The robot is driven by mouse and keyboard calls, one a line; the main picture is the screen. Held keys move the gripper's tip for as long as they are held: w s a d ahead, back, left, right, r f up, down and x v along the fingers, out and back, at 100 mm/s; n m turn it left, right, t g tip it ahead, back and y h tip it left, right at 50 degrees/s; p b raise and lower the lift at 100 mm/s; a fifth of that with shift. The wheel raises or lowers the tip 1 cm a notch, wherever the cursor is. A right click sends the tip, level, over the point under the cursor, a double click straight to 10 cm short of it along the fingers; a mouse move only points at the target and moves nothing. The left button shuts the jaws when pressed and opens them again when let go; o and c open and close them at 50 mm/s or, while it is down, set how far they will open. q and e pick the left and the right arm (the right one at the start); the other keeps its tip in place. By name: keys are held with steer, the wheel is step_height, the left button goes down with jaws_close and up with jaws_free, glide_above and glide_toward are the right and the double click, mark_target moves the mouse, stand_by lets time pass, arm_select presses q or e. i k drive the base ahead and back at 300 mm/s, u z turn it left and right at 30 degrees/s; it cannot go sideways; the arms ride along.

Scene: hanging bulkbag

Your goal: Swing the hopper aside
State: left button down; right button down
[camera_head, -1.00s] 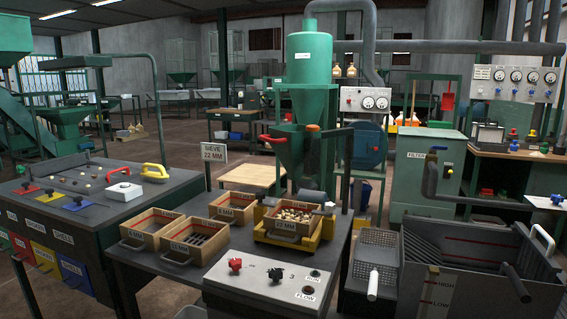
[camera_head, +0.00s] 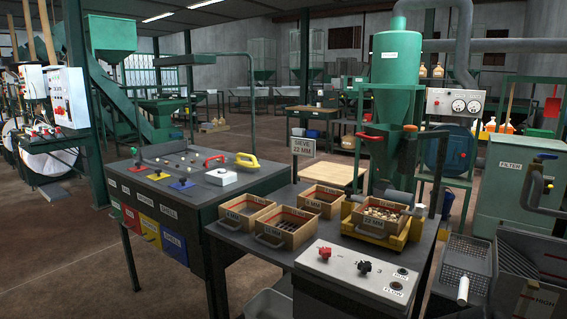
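I cannot tell which hopper the task means. A green hopper (camera_head: 110,38) stands high at the upper left, at the top of a green inclined conveyor (camera_head: 138,88). A smaller green hopper (camera_head: 160,108) sits lower beside the conveyor. Neither of my grippers is in view, and nothing shows being held.
A dark sorting table (camera_head: 190,190) with coloured front panels stands at centre left. A bench with wooden sieve trays (camera_head: 278,222) and a control panel (camera_head: 358,268) is near front right. A green cyclone (camera_head: 396,60) rises behind it. Bare floor (camera_head: 70,260) lies open at lower left.

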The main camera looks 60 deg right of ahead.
mark_target(389, 146)
steer(key=u, duration=0.5)
steer(key=k, duration=1.1)
steer(key=z, duration=2.1)
